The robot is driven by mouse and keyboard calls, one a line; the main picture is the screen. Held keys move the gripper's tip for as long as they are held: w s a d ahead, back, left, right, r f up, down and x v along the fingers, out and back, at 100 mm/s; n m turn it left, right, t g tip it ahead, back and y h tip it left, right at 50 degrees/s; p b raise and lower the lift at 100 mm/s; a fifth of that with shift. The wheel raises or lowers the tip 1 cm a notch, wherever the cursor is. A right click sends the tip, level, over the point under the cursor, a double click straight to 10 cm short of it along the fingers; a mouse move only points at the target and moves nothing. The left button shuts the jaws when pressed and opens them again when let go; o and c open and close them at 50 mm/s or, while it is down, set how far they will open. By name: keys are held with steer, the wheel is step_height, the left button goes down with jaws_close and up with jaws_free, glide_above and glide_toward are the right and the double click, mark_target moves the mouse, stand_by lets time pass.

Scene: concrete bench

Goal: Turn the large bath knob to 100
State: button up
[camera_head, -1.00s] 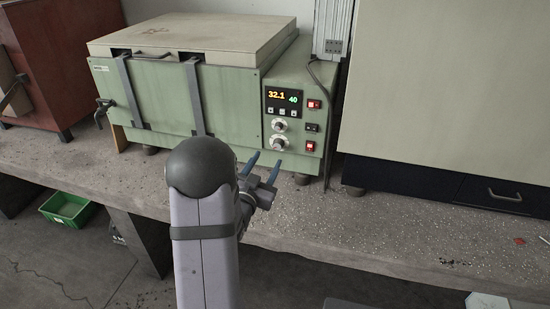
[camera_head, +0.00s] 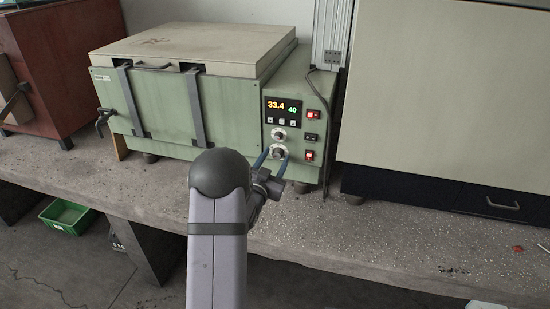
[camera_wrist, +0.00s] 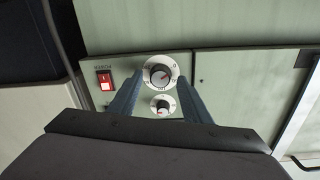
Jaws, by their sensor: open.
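The green bath (camera_head: 228,105) stands on the bench with its pale lid closed. Its control panel has a display (camera_head: 283,108) reading 33.4 in yellow and 40 in green. The large bath knob (camera_head: 278,152) is the lower of two; it also shows in the wrist view (camera_wrist: 160,72), its scale too small to read. A smaller knob (camera_head: 278,134) is above it, seen below it in the wrist view (camera_wrist: 163,106). My gripper (camera_head: 272,160) is open at the large knob, one finger on each side; I cannot tell whether they touch it.
Red-lit switches (camera_head: 309,155) sit right of the knobs. A dark cable (camera_head: 327,150) hangs along the bath's right side. A large pale cabinet (camera_head: 445,90) stands to the right. The bench front (camera_head: 400,235) is mostly clear.

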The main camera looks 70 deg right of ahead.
steer(key=shift+d, duration=0.1)
steer(key=shift+c, duration=0.6)
steer(key=c, duration=0.9)
